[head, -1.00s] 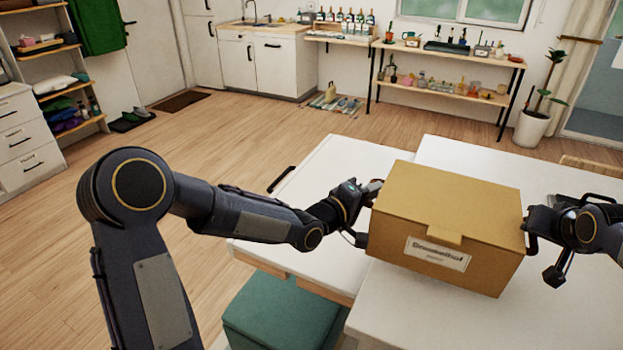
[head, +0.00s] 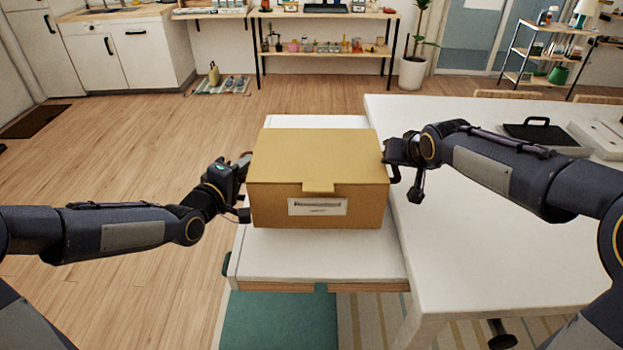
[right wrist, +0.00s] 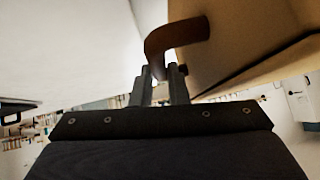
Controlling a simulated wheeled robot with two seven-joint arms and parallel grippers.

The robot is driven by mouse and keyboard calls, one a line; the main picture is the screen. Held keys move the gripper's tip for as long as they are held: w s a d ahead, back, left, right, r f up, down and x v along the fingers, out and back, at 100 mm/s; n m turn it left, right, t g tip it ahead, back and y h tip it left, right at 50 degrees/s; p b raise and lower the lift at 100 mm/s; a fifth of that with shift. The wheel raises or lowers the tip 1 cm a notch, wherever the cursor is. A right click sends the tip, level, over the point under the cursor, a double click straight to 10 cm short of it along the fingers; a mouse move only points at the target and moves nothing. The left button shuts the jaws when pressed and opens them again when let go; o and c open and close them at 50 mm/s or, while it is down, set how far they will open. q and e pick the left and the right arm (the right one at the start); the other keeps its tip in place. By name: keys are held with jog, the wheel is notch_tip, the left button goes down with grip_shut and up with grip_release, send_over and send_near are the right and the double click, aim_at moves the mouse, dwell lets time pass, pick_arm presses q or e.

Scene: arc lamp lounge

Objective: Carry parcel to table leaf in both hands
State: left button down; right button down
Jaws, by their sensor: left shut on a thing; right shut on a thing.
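The parcel (head: 318,160), a closed tan box with a front flap and white label, is level over the white table leaf (head: 315,256). I cannot tell whether its underside touches the leaf. My left gripper (head: 244,186) is shut at the parcel's left side; its fingertips are partly hidden. My right gripper (head: 389,157) is at the right side. In the right wrist view, my right gripper (right wrist: 166,78) is shut on a brown curved handle (right wrist: 178,36) of the parcel (right wrist: 240,35).
The larger white table (head: 465,250) adjoins the leaf on the right, with a black-handled item (head: 541,132) on it. A teal seat (head: 265,320) is below the leaf. Bare leaf shows before and behind the parcel. Open wood floor (head: 150,150) lies left.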

pick_arm(q)
jog(key=shift+a, duration=0.1)
pick_arm(e)
jog(key=shift+f, duration=0.1)
pick_arm(q)
jog(key=shift+f, duration=0.2)
pick_arm(e)
jog(key=shift+f, duration=0.15)
